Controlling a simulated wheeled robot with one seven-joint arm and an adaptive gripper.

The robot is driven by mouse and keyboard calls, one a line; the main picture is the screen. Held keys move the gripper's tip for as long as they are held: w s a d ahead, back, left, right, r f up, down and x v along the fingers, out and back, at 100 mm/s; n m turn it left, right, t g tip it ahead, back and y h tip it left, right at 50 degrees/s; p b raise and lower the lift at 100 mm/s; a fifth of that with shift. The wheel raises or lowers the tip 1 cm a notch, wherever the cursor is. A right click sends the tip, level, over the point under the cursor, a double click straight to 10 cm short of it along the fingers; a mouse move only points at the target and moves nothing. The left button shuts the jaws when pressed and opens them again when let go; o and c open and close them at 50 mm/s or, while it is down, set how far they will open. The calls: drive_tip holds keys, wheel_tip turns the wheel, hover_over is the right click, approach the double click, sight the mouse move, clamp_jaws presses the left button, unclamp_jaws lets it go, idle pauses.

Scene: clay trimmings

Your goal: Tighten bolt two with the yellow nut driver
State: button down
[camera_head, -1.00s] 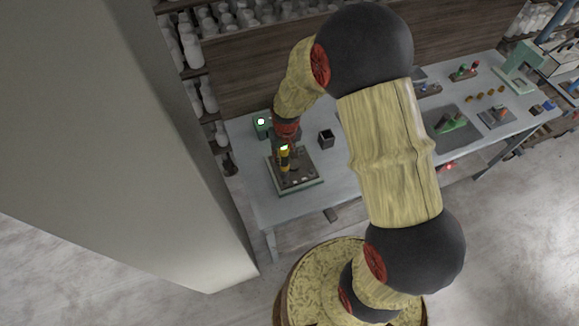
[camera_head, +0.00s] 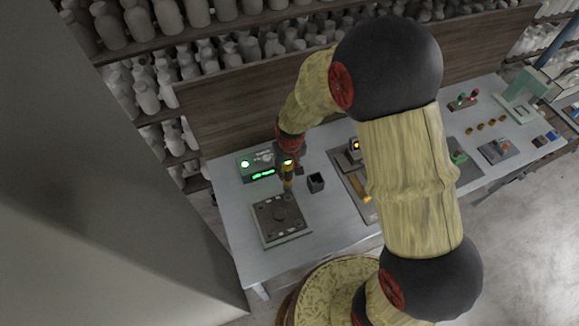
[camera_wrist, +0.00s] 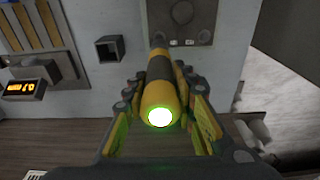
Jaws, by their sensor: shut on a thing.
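My gripper (camera_head: 288,166) is shut on the yellow nut driver (camera_head: 288,171), which has a dark band and a lit green end. In the wrist view the driver (camera_wrist: 160,98) lies between the two fingers, its tip pointing away from the camera. In the head view its tip is close to the back right corner of the dark square bolt plate (camera_head: 268,228). I cannot tell whether it touches anything. The plate has a round centre and small bolts around it; it also shows at the top of the wrist view (camera_wrist: 205,38). Bolt numbers are not readable.
A small black open box (camera_head: 316,183) stands right of the driver. A green-lit device with a display (camera_head: 262,165) is behind it. A dark tray with yellow strips (camera_head: 340,168) lies further right, partly behind my arm. The table front left (camera_head: 235,215) is clear.

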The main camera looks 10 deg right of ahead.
sight(288, 181)
drive_tip(key=shift+w+d, duration=0.1)
drive_tip(key=shift+w, duration=0.1)
idle(0.3)
drive_tip(key=shift+f+b, duration=2.25)
drive_tip(key=shift+f, duration=0.55)
drive_tip(key=shift+s+f+b, duration=0.1)
drive_tip(key=shift+f+b, duration=0.95)
drive_tip(key=shift+b, duration=0.1)
idle(1.7)
drive_tip(key=shift+s+f, duration=0.2)
idle(1.7)
